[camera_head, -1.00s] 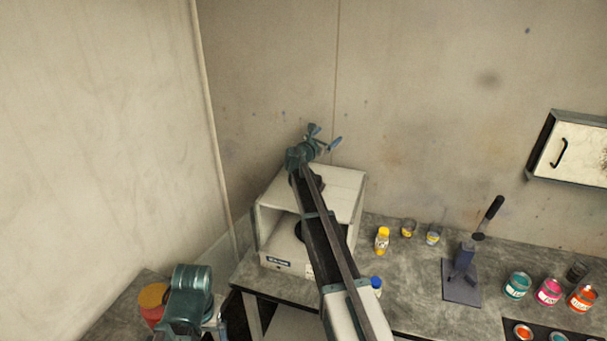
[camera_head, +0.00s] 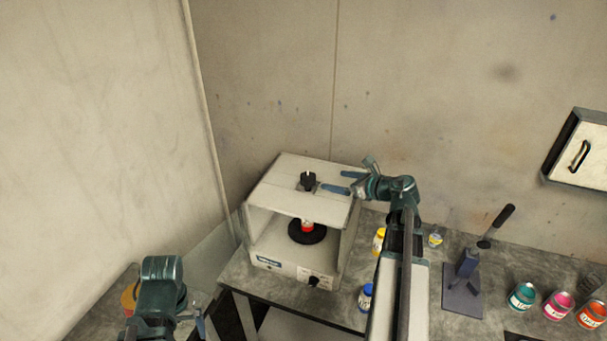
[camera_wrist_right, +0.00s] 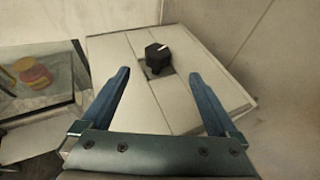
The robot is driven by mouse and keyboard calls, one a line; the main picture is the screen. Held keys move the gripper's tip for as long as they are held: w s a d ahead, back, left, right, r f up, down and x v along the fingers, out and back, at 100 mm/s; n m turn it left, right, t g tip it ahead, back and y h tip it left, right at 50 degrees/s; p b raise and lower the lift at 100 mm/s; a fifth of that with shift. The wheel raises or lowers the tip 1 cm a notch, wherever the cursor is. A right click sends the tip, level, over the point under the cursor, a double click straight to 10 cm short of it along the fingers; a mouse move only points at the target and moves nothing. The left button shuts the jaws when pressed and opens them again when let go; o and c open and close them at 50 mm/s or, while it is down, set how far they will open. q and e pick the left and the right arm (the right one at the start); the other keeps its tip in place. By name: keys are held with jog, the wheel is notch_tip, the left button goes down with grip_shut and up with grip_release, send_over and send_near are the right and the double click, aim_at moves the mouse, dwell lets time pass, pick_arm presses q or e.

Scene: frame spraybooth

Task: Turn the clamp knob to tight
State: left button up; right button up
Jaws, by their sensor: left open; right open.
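The clamp knob (camera_head: 308,179) is black with a white pointer line and sits on top of the white machine (camera_head: 275,188). In the right wrist view the knob (camera_wrist_right: 157,60) stands in a dark slot in the top plate. My right gripper (camera_head: 331,179) is open and empty, pointing left at the knob from its right side. In the right wrist view the knob appears between and slightly beyond the fingertips, apart from both. A red container (camera_head: 306,226) stands on a black disc inside the machine. My left gripper (camera_head: 199,321) is open, low at the left.
On the bench, a yellow bottle (camera_head: 379,241) and a blue-capped bottle (camera_head: 365,297) stand right of the machine. A lever press (camera_head: 462,285) and paint cans (camera_head: 522,296) are further right. Walls close off the back and left.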

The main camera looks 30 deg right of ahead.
aim_at(310, 177)
jog(key=shift+s+a+f, duration=0.1)
jog(key=shift+s, duration=0.1)
jog(key=shift+w+a+f, duration=0.1)
jog(key=shift+w+f, duration=0.05)
jog(key=shift+w, duration=0.15)
jog(key=b+x, duration=0.5)
jog(key=x, duration=0.8)
